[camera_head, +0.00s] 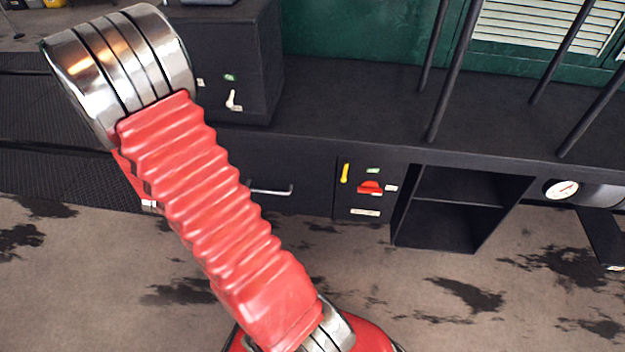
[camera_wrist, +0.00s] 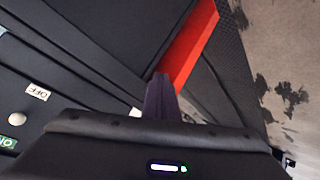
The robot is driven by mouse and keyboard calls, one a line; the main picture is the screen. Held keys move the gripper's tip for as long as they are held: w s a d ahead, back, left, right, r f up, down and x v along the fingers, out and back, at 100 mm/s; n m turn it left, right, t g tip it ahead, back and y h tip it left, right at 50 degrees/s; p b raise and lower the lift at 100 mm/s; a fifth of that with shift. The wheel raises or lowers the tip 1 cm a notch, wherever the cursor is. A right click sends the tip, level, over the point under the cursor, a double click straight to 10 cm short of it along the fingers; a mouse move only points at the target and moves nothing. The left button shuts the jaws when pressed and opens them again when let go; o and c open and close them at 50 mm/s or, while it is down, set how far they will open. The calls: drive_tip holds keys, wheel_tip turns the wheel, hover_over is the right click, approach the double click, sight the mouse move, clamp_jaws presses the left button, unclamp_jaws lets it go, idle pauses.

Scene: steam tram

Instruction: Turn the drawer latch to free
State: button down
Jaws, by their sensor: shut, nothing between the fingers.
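In the head view, a drawer front with a metal bar handle (camera_head: 270,190) is partly hidden behind my arm. Right of it, a small panel carries a yellow lever (camera_head: 345,172), pointing up and down, and a red knob (camera_head: 370,187) lying sideways between green and white labels. I cannot tell for certain which is the drawer latch. My gripper is hidden in the head view. In the wrist view my gripper (camera_wrist: 160,95) is shut and empty, its dark fingers in front of black panels. Neither the yellow lever nor the red knob can be made out there.
A black box (camera_head: 255,60) at upper left has a white lever (camera_head: 232,100). An open cubby (camera_head: 455,190) and a gauge (camera_head: 561,189) stand right. Dark poles rise above the bench.

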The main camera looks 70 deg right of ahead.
drive_tip(key=s+d+f+g+h, duration=0.2)
drive_tip(key=s+d+f+g, duration=0.1)
drive_tip(key=s+d+f, duration=0.3)
drive_tip(key=s+d+f+g+h, duration=0.2)
drive_tip(key=s+d+f+g, duration=0.15)
drive_tip(key=s, duration=0.55)
drive_tip(key=s+f+g+h, duration=0.1)
drive_tip(key=s+g, duration=0.2)
drive_tip(key=s, duration=0.4)
drive_tip(key=s+f+n+g+h, duration=0.1)
drive_tip(key=s+f+g+h, duration=0.1)
drive_tip(key=s, duration=0.5)
drive_tip(key=shift+s+d+g, duration=0.4)
drive_tip(key=shift+g, duration=0.05)
drive_tip(key=shift+d, duration=0.15)
approach(345, 172)
drive_tip(key=w+d+f, duration=0.3)
drive_tip(key=d, duration=0.1)
drive_tip(key=shift+s+d+r, duration=0.2)
drive_tip(key=shift+s+d, duration=0.65)
drive_tip(key=shift+s, duration=0.3)
drive_tip(key=shift+s+d, duration=0.35)
drive_tip(key=shift+s, duration=0.4)
